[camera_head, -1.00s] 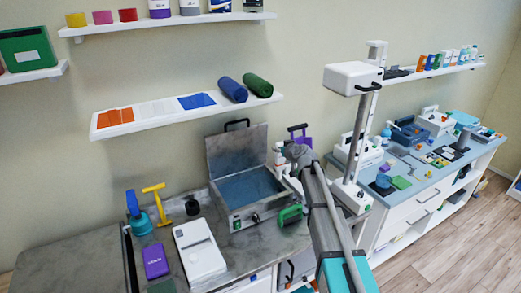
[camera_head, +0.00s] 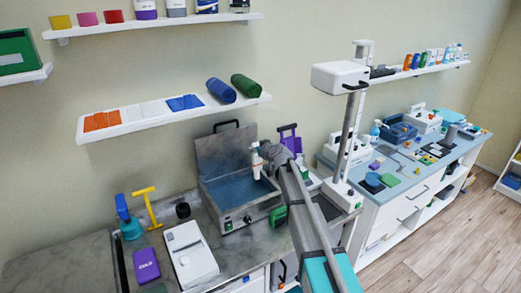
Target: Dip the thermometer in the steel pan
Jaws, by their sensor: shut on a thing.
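The steel pan (camera_head: 249,213) stands on the grey counter with its lid raised at the back and a blue surface, apparently water, inside. My gripper (camera_head: 263,155) is at the pan's right side, seen from behind my arm, which hides most of the jaws. It is shut on a slim white piece with a reddish band, apparently the thermometer (camera_head: 256,164). The thermometer is roughly upright, and its lower end shows against the blue inside near the pan's right rear. I cannot tell whether its tip touches the water.
A green-handled item (camera_head: 278,217) sits by the pan's front right corner. A white flat device (camera_head: 190,252), a purple box (camera_head: 146,264) and a teal bottle (camera_head: 130,227) stand to the left. A wall shelf (camera_head: 150,124) hangs above. A white column stand (camera_head: 345,190) rises at right.

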